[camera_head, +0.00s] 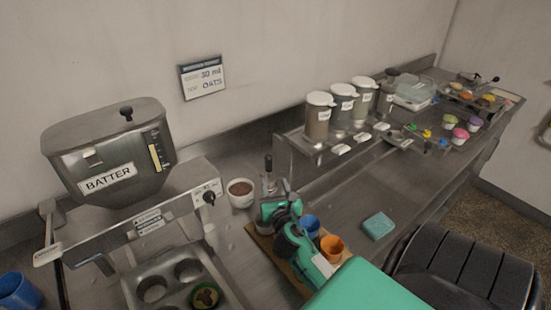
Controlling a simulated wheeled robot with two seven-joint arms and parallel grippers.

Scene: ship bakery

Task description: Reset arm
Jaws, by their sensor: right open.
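My right arm, in teal, comes in from the bottom right of the head view and reaches up over the steel counter. My right gripper (268,182) is at its far end, small and partly hidden by my own wrist. It is open, and I see nothing held in it. It is just right of a white bowl of brown contents (240,193) and behind the blue cup (310,225) and orange cup (331,247). My left gripper is not in view.
A batter dispenser (108,152) stands left, above a muffin tin (152,289) with a green-lined cup in it. A shelf with several lidded canisters (319,115) is behind right. A teal sponge-like block (378,225) lies on the counter. Bare counter (410,190) lies beyond it.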

